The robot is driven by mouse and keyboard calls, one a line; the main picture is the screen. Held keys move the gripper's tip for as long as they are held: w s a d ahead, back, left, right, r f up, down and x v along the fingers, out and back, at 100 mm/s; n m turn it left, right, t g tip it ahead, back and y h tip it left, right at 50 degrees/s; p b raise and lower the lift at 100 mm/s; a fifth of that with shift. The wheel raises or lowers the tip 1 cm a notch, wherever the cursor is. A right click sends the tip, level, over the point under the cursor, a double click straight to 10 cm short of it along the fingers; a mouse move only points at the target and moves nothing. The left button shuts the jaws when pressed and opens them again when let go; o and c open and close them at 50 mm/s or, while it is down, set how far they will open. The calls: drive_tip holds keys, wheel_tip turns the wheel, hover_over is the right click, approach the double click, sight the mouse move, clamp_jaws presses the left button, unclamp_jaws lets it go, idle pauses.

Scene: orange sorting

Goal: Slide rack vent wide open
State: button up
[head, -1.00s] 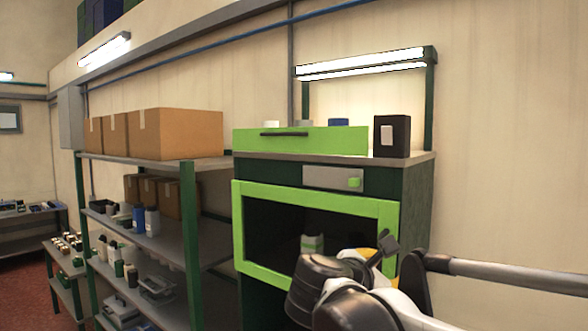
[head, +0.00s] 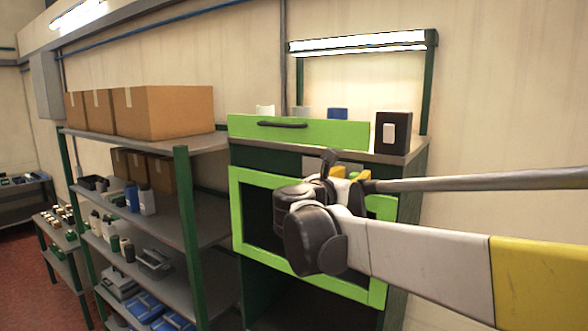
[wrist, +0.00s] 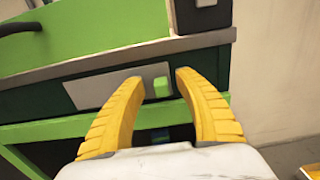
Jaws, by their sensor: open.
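The rack vent looks to be the grey plate (wrist: 108,86) on the dark front just under the rack's top, with a small green slider knob (wrist: 162,87) at its right end. In the head view the plate (head: 316,164) is mostly hidden behind my arm. My gripper (wrist: 159,77) is open, its yellow fingers pointing at the plate. In the wrist view the knob lies between the fingertips. I cannot tell whether either finger touches it. My gripper (head: 340,172) is partly hidden by my own wrist in the head view.
A green panel with a dark handle (head: 283,124) and a black box (head: 392,133) sit on the rack's top. A green-framed opening (head: 236,215) is below the plate. Shelves with cardboard boxes (head: 165,108) stand left; bare wall is right.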

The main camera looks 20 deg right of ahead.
sight(300, 162)
drive_tip(key=shift+w+d, duration=0.3)
drive_tip(key=shift+d, duration=0.15)
drive_tip(key=shift+a, duration=0.1)
clamp_jaws()
drive_tip(key=w+a, duration=0.3)
drive_tip(key=w, duration=0.1)
drive_tip(key=w+a+b, duration=0.1)
drive_tip(key=w+a, duration=0.3)
drive_tip(key=w, duration=0.1)
drive_tip(key=w+a+b, duration=0.1)
drive_tip(key=w+a, duration=0.2)
drive_tip(key=w, duration=0.1)
drive_tip(key=shift+w+a, duration=0.2)
drive_tip(key=shift+a, duration=0.05)
